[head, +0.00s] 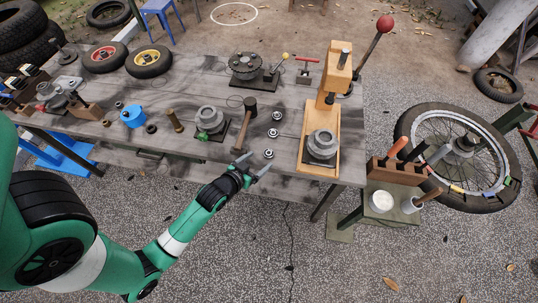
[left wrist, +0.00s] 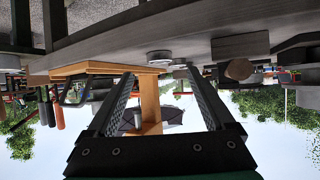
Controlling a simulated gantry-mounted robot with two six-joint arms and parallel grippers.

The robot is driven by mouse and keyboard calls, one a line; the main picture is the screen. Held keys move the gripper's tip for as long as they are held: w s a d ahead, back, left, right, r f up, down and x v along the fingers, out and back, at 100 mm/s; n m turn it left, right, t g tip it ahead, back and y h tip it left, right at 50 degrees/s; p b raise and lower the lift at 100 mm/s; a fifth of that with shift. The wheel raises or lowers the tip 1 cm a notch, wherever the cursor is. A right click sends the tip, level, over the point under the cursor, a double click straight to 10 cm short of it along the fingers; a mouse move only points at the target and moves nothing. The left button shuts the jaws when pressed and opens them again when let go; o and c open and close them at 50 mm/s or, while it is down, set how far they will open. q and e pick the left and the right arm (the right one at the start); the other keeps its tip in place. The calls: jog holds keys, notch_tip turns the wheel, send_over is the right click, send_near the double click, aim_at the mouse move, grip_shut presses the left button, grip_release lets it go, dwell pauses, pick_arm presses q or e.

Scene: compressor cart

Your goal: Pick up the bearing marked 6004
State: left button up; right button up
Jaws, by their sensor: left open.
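Three small metal bearings lie in a rough column on the grey wooden table: a far one (head: 277,115), a middle one (head: 272,132) and a near one (head: 268,153) close to the front edge. Their markings are too small to read. My left gripper (head: 259,163) is open and empty at the table's front edge, just short of the near bearing. In the left wrist view, which is upside down, a round metal piece that looks like a bearing (left wrist: 159,56) shows between and beyond the open fingers (left wrist: 158,74). My right gripper is not in view.
A wooden press (head: 331,105) with a red-knobbed lever stands right of the bearings. A hammer (head: 245,122) and a grey housing on a plate (head: 210,120) lie to their left. A turntable fixture (head: 247,68) is behind.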

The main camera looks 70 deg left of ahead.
aim_at(268, 153)
pick_arm(q)
jog(key=shift+b+x, duration=1.2)
jog(key=shift+x, duration=1.6)
jog(key=shift+r, duration=0.1)
jog(key=shift+c, duration=0.2)
grip_shut()
